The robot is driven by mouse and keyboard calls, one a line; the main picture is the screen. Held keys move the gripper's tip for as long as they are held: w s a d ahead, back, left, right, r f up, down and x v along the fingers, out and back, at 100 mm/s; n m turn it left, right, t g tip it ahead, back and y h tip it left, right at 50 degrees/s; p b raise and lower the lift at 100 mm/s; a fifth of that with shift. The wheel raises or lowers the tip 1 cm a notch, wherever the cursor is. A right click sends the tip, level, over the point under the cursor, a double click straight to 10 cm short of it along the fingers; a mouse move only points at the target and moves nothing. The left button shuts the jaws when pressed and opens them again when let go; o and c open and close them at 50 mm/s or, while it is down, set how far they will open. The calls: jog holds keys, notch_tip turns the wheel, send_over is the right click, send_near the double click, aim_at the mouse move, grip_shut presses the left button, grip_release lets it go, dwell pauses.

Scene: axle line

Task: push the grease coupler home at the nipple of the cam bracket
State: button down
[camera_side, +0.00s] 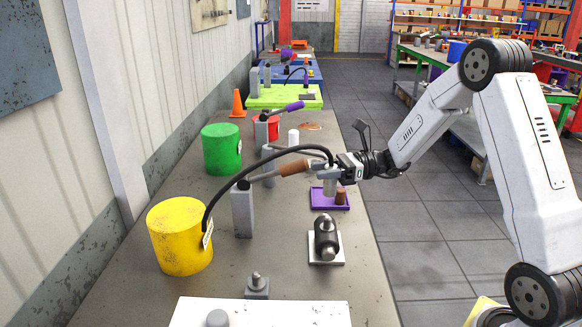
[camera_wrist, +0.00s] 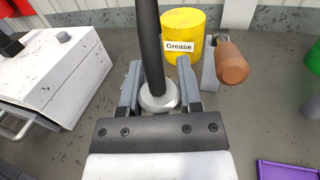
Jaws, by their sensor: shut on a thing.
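My gripper (camera_side: 334,172) is shut on the grease coupler, whose silver cylinder (camera_side: 329,187) hangs upright below the jaws over a purple tray. In the wrist view the jaws (camera_wrist: 158,98) close around the coupler's pale collar (camera_wrist: 159,100), with the black hose (camera_wrist: 150,45) rising from it. The hose arches left to the yellow grease bucket (camera_side: 180,237). A dark rounded fitting (camera_side: 326,238) on a pale plate stands in front of the tray, apart from the coupler. A small grey block with a pointed nipple (camera_side: 257,285) stands nearer the camera. I cannot tell which is the cam bracket.
A grey pump post (camera_side: 243,210) with a brown handle (camera_side: 294,167) stands beside the bucket. The purple tray (camera_side: 318,204) holds a brown cylinder (camera_side: 341,198). A white box (camera_side: 290,313) is nearest the camera. A green bucket (camera_side: 221,149) stands farther back.

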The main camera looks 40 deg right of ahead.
jog(key=shift+f, duration=0.15)
jog(key=shift+f, duration=2.6)
jog(key=shift+f, duration=2.2)
jog(key=shift+c, duration=1)
grip_release()
jog(key=shift+d, duration=0.1)
jog(key=v, duration=0.7)
jog(key=shift+s+d, duration=0.2)
